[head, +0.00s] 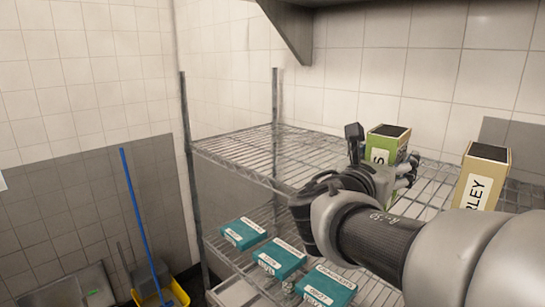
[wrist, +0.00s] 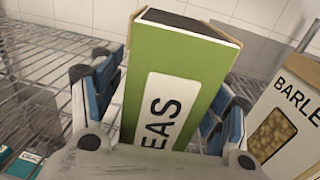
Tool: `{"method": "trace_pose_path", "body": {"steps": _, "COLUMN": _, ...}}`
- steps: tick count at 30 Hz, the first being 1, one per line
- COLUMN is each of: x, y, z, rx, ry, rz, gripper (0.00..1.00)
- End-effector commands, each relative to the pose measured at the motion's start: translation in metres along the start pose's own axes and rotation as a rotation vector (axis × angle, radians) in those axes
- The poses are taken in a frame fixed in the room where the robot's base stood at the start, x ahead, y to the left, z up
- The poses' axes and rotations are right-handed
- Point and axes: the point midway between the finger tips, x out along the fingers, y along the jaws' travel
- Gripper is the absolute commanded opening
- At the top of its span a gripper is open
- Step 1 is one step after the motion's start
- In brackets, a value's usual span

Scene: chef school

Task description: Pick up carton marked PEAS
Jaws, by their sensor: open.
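The green carton (wrist: 179,72) stands on the top wire shelf, with a white label whose visible letters read "EAS" in the wrist view. In the head view the same carton (head: 387,143) is partly hidden behind my gripper and arm. My gripper (head: 384,160) is open, with one finger on each side of the carton. In the wrist view my gripper (wrist: 165,110) has its blue-padded fingers left and right of the carton. A gap seems to show on the left; I cannot tell whether either finger touches it.
A tan carton marked BARLEY (head: 483,178) stands to the right on the same wire shelf (head: 262,150), close to the right finger in the wrist view (wrist: 287,125). Teal boxes (head: 280,258) lie on the shelf below. The top shelf's left part is clear.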

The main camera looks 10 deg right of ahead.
Motion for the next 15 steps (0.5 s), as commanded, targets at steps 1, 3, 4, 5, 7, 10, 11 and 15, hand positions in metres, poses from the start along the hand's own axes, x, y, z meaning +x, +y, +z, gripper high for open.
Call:
{"method": "trace_pose_path", "body": {"steps": 1, "x": 0.0001, "y": 0.0001, "z": -0.0002, "rx": 0.000, "ry": 0.000, "rz": 0.000, "gripper": 0.69}}
{"method": "trace_pose_path", "body": {"steps": 3, "x": -0.0001, "y": 0.0002, "z": -0.0003, "rx": 0.000, "ry": 0.000, "rz": 0.001, "gripper": 0.69}}
{"method": "trace_pose_path", "body": {"steps": 4, "x": -0.0002, "y": 0.0001, "z": -0.0003, "rx": 0.000, "ry": 0.000, "rz": 0.001, "gripper": 0.69}}
{"method": "trace_pose_path", "body": {"steps": 5, "x": -0.0002, "y": 0.0001, "z": -0.0003, "rx": 0.000, "ry": 0.000, "rz": 0.000, "gripper": 0.69}}
{"method": "trace_pose_path", "body": {"steps": 7, "x": -0.0003, "y": 0.0001, "z": -0.0004, "rx": 0.000, "ry": 0.000, "rz": 0.000, "gripper": 0.64}}
{"method": "trace_pose_path", "body": {"steps": 10, "x": -0.0003, "y": 0.0001, "z": -0.0004, "rx": 0.000, "ry": 0.000, "rz": 0.000, "gripper": 0.57}}
{"method": "trace_pose_path", "body": {"steps": 11, "x": -0.0004, "y": 0.0001, "z": -0.0004, "rx": 0.000, "ry": 0.000, "rz": 0.000, "gripper": 0.55}}
{"method": "trace_pose_path", "body": {"steps": 15, "x": -0.0004, "y": 0.0001, "z": -0.0004, "rx": 0.000, "ry": 0.000, "rz": 0.000, "gripper": 0.46}}
